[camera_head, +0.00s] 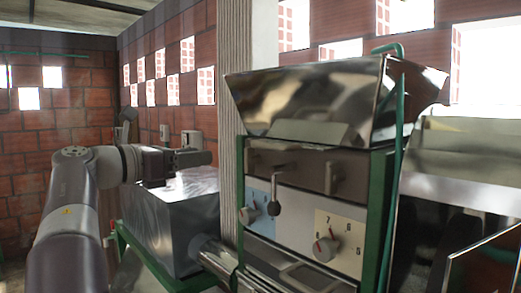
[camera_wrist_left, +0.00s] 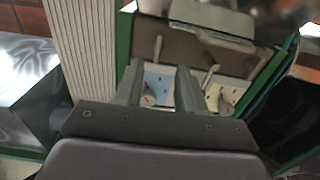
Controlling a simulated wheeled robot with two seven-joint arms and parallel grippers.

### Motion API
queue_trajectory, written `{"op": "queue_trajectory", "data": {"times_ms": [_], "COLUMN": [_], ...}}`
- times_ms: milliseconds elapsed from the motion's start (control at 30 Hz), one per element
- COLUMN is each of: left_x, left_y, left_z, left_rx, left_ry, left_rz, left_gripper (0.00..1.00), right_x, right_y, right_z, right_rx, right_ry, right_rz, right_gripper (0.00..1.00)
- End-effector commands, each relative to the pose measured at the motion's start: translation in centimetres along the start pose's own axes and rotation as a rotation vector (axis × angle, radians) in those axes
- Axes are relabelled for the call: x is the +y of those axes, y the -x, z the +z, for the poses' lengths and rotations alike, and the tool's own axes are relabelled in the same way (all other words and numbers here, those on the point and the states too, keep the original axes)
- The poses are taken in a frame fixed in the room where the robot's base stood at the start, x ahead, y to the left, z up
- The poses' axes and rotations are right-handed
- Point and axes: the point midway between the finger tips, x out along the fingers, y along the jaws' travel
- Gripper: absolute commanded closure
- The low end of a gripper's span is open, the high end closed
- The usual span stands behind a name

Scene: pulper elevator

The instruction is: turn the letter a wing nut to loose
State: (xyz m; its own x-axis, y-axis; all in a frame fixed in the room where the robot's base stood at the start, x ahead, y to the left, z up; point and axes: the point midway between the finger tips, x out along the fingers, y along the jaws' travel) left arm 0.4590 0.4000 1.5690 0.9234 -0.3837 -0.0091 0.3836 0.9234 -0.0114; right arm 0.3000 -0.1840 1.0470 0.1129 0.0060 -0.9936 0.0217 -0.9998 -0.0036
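The machine front carries a blue dial plate (camera_head: 258,206) with a pale knob (camera_head: 247,214), and a cream plate (camera_head: 340,240) with numbers and another pale knob (camera_head: 325,248). Letters on the blue plate are too small to read, so I cannot tell for sure which knob is the letter A wing nut. My left gripper (camera_head: 203,154) is left of the blue plate, apart from it, over a metal box. In the left wrist view its fingers (camera_wrist_left: 160,66) are spread and empty, with the blue plate (camera_wrist_left: 159,79) showing between them. My right gripper is not in view.
Above is a brown panel (camera_head: 300,170) with handles, under a steel hopper (camera_head: 320,100). A ribbed pale column (camera_head: 232,110) and the metal box (camera_head: 180,222) stand at left. Green frame posts (camera_head: 378,215) flank the front.

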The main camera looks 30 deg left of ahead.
Motion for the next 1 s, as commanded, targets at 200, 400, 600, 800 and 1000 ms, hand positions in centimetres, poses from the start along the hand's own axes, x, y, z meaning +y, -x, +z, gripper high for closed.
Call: {"op": "queue_trajectory", "data": {"times_ms": [200,400,600,800,1000], "left_x": [-0.1,-0.1,0.0,0.0,0.0], "left_y": [-3.8,-8.9,-12.0,-12.7,-12.6], "left_z": [0.6,0.6,0.4,0.1,0.1], "left_rx": [-0.001,-0.002,-0.004,-0.004,-0.004], "left_ry": [-0.013,-0.01,-0.011,-0.012,-0.011], "left_rz": [-0.006,-0.004,-0.001,0.001,0.001], "left_gripper": [0.61,0.61,0.61,0.61,0.8], "right_x": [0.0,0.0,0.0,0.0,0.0], "right_y": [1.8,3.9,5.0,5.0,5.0], "right_z": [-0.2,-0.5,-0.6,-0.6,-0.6], "right_rx": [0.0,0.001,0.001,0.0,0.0], "right_ry": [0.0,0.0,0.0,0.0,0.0], "right_rz": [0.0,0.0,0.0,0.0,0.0], "right_gripper": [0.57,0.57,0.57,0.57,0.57]}}
